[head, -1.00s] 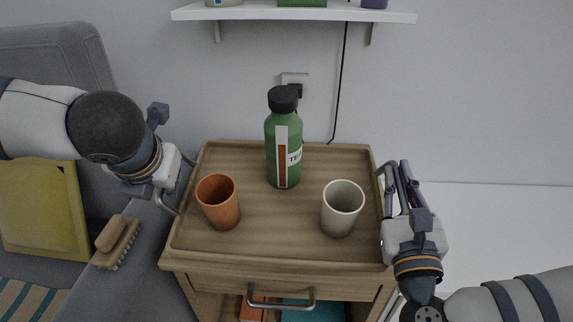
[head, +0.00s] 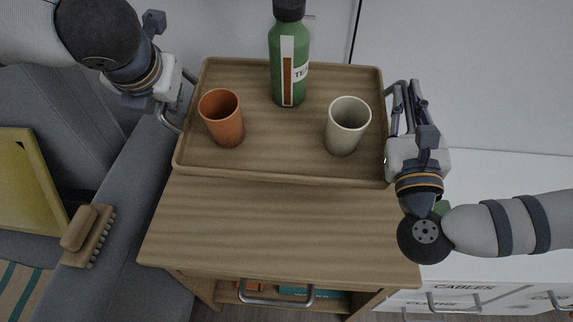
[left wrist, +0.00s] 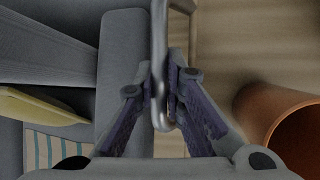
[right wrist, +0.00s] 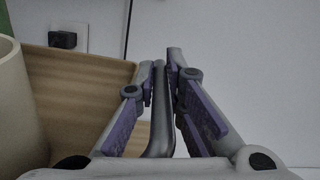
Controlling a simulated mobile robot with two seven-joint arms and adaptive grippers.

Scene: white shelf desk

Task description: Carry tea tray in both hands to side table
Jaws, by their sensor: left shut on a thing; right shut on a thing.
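The wooden tea tray (head: 270,168) is in the middle of the head view, over the rear part of a wooden cabinet top. It looks level; its gap to the cabinet is hard to judge. It carries a green bottle (head: 289,62) with a black cap, an orange cup (head: 222,122) and a cream cup (head: 346,128), all upright. My left gripper (head: 178,98) is shut on the tray's left metal handle (left wrist: 159,40). My right gripper (head: 397,98) is shut on the right handle (right wrist: 159,125). The bottle's cap top is cut off.
The wooden cabinet (head: 280,232) has a bare front top and a drawer with a metal handle. White drawers (head: 480,297) are at right; the wall is behind.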

